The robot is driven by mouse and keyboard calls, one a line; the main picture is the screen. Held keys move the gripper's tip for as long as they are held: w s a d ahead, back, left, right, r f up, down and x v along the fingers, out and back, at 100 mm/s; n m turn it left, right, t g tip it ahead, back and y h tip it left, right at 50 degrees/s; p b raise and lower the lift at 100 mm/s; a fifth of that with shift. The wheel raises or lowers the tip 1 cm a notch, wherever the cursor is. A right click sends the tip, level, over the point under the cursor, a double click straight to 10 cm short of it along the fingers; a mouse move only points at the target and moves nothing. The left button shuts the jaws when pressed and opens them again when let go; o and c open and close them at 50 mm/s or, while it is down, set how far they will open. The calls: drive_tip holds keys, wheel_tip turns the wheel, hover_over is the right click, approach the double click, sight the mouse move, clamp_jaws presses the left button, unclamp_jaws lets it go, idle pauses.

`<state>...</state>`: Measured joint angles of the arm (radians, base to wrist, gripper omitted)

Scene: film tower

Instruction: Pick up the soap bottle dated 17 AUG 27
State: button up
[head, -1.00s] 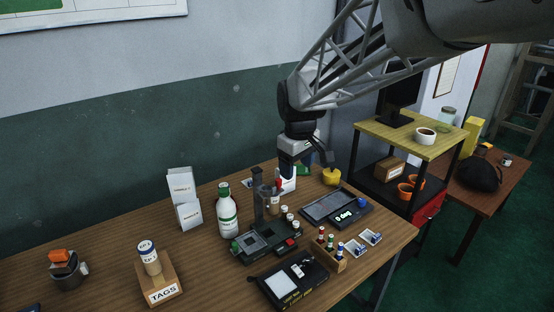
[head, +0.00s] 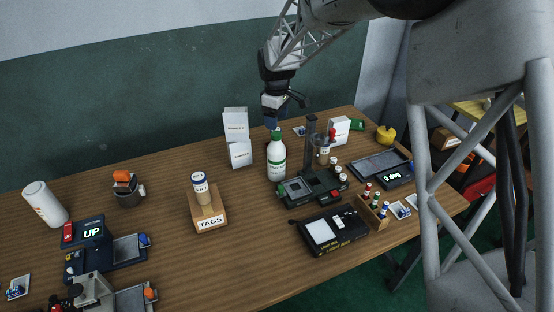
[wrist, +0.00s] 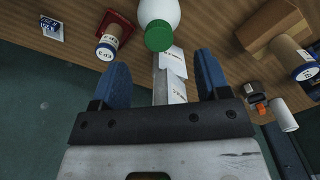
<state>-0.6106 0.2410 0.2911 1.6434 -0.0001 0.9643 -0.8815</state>
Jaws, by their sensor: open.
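A white bottle with a green cap and a green-marked label (head: 276,163) stands upright on the wooden table in the head view. In the wrist view the same bottle (wrist: 160,12) shows its green cap ahead of the gap between my fingertips. No date can be read on it. My gripper (head: 273,121) is open, with its blue fingers just above and behind the bottle's cap in the head view. In the wrist view my gripper (wrist: 160,62) has nothing between its fingers, and I cannot tell whether it touches the cap.
A TAGS block (head: 210,220) with a small jar is at front left.

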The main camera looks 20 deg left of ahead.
sight(276, 133)
drive_tip(key=shift+a+f, duration=0.15)
drive_tip(key=shift+a, duration=0.05)
drive_tip(key=shift+f, duration=1.3)
drive_tip(key=shift+w+f, duration=0.1)
drive_tip(key=shift+f, duration=2.5)
clamp_jaws()
